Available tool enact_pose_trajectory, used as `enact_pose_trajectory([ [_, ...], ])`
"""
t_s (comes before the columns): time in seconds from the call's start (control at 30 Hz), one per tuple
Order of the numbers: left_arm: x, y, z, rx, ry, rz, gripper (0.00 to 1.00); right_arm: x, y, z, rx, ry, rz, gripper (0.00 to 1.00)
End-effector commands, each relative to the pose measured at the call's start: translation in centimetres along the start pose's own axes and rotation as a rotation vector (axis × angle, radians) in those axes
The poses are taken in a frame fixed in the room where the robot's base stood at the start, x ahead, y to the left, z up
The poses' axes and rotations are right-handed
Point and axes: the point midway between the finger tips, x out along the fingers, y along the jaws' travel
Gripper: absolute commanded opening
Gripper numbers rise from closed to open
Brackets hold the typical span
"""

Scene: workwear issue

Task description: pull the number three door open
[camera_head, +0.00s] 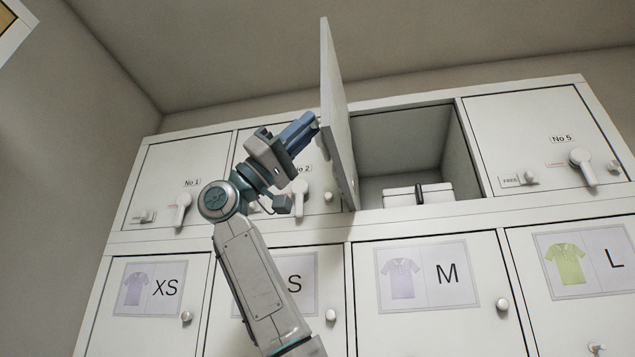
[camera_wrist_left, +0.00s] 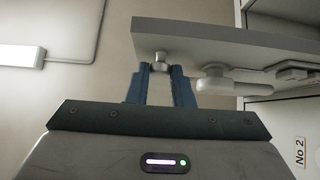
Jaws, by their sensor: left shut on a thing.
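The swung-out door (camera_head: 338,115) stands wide open at the left side of an open compartment (camera_head: 400,145), nearly edge-on in the head view. Its number is not visible. My left gripper (camera_head: 313,122) is at the door's outer face. In the left wrist view, its blue fingers (camera_wrist_left: 160,70) are shut on a small round knob (camera_wrist_left: 160,57) on the door panel (camera_wrist_left: 230,42). A lever handle (camera_wrist_left: 216,82) sits beside the knob on the same face. My right gripper is in neither view.
A white box (camera_head: 436,192) with a black band sits inside the compartment. Shut doors with lever handles, No 2 (camera_head: 318,160) and No 5 (camera_head: 530,120), flank it. Below are shut doors with shirt labels and round knobs, such as the M door (camera_head: 430,335).

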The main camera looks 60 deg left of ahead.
Motion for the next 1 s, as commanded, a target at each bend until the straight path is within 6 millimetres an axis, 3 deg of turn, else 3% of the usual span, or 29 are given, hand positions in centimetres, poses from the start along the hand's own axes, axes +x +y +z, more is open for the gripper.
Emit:
enact_pose_trajectory([
  [0.4,-0.1,-0.1,-0.3,-0.005,0.003,0.004,0.00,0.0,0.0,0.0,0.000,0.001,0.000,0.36],
  [0.43,-0.1,-0.1,-0.3,-0.005,0.003,0.004,0.22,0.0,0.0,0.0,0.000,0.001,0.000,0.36],
  [0.53,-0.1,-0.1,-0.2,-0.005,0.002,0.004,0.41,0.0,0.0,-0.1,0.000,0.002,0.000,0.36],
  [0.93,-0.7,-0.1,-0.1,-0.004,0.002,0.004,0.41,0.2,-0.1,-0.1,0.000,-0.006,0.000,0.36],
  [1.0,-1.4,-0.1,-0.1,-0.004,0.002,0.004,0.41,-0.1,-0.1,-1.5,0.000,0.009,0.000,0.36],
])
